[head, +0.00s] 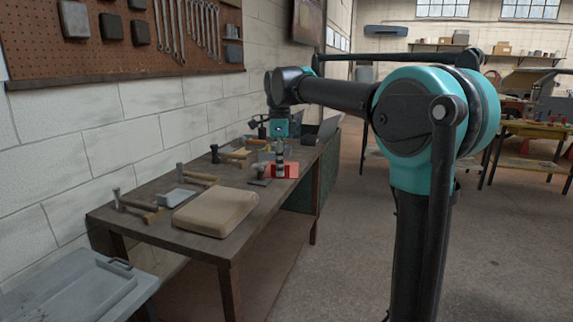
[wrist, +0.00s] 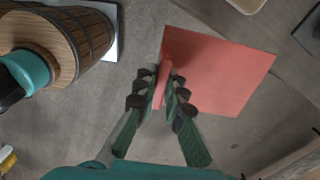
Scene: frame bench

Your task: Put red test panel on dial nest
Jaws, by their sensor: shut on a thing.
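The red test panel (wrist: 218,75) is a flat red square with a raised rib along its near side. My gripper (wrist: 164,88) is shut on that rib in the wrist view, with one finger on each side. In the head view the red panel (head: 287,171) shows at the far part of the bench, under my gripper (head: 280,168). I cannot tell whether the panel touches the bench top. I cannot pick out the dial nest with certainty in either view.
A tan padded block (head: 215,211), a grey box (head: 175,197) and hammers (head: 135,207) lie on the nearer part of the bench (head: 150,235). A wall and pegboard (head: 120,45) run along its left side.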

